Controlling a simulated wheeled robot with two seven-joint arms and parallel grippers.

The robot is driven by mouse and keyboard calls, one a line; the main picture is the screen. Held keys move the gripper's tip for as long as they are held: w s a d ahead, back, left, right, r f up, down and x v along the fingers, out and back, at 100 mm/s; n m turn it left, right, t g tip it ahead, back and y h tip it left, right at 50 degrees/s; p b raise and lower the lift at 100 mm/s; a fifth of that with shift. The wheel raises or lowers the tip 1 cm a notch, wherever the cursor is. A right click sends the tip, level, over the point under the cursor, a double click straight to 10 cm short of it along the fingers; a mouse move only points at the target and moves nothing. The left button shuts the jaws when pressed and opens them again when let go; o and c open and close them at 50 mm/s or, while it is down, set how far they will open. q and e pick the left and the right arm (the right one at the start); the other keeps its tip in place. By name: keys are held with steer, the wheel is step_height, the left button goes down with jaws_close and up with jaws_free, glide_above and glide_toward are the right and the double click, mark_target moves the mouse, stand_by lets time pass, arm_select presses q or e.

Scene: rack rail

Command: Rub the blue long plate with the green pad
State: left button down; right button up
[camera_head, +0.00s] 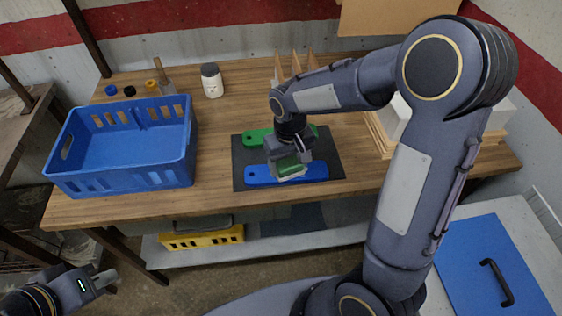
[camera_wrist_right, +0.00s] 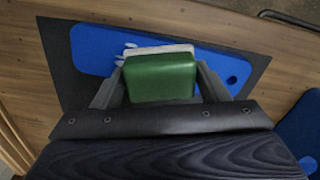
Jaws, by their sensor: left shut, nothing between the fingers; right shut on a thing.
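The blue long plate (camera_head: 314,172) lies on a dark mat at the front of the wooden table. In the right wrist view the blue plate (camera_wrist_right: 90,52) shows a hole at one end and small whitish marks near the pad. My right gripper (camera_head: 290,166) is shut on the green pad (camera_wrist_right: 162,76), which has a pale underside, and holds it over the middle of the plate. I cannot tell whether pad and plate touch. A green long plate (camera_head: 254,137) lies behind, partly hidden by my right gripper. My left gripper (camera_head: 104,279) is shut and empty, low at the left, away from the table.
The dark mat (camera_head: 240,158) lies under both plates. A blue crate (camera_head: 120,180) stands at the left of the table. A white bottle (camera_head: 212,82) and small rings stand at the back. Wooden dividers and white boxes (camera_head: 394,115) are behind my right arm.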

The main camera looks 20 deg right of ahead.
mark_target(308, 170)
steer(key=shift+s+d, duration=0.25)
steer(key=shift+d, duration=0.55)
steer(key=shift+s+d, duration=0.25)
steer(key=shift+d, duration=0.6)
steer(key=shift+s+d, duration=0.25)
steer(key=shift+d, duration=0.55)
steer(key=shift+r+p, duration=2.4)
steer(key=shift+r, duration=0.55)
step_height(308, 170, up, 3)
steer(key=shift+p, duration=1.2)
